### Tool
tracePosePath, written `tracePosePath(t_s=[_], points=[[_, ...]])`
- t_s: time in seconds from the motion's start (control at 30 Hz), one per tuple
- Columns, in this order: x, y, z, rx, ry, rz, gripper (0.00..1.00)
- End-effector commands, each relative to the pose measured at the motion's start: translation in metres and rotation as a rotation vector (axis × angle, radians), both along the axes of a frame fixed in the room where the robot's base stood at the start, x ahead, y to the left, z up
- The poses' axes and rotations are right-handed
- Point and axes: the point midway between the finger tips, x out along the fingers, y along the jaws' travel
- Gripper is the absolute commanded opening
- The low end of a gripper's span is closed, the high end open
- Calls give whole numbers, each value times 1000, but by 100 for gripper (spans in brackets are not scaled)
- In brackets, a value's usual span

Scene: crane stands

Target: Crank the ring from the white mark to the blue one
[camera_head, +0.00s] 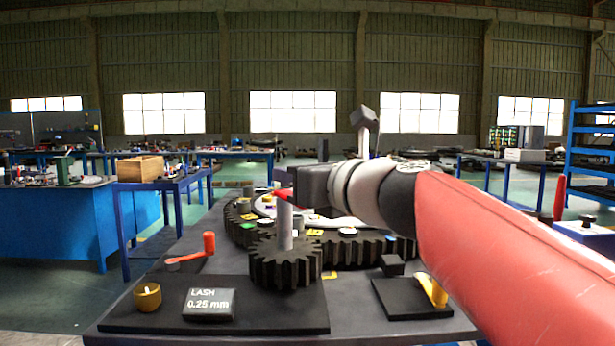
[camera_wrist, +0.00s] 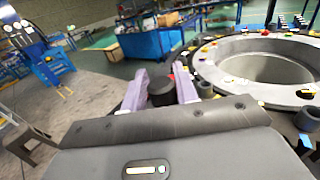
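A large dark toothed ring (camera_head: 372,247) lies on the table, with small coloured marks on its top; a white one (camera_head: 347,231) faces me. The ring's pale inner part (camera_wrist: 222,82) shows at right in the wrist view. A small dark pinion gear (camera_head: 285,267) stands at the ring's near side with an upright grey post (camera_head: 285,226). My gripper (camera_head: 288,196) is at the post's top. In the wrist view its two fingers (camera_wrist: 160,95) flank a dark round piece (camera_wrist: 160,91); whether they press on it is unclear.
A crank with a red knob (camera_head: 209,242) lies left of the pinion. A brass cup (camera_head: 147,297) and a "LASH 0.25 mm" display (camera_head: 209,304) stand front left. A yellow piece (camera_head: 432,290) sits on a dark pad at right, near a small black block (camera_head: 392,265).

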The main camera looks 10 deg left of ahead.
Motion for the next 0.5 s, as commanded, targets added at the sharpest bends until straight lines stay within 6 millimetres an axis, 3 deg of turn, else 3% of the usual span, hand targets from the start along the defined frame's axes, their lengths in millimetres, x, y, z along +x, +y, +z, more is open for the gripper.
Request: tracePosePath(t_s=[0.13, 0.5], points=[[0, 0, 0, -1, 0, 1, 45], [-6, -8, -2, -3, 0, -5, 45]])
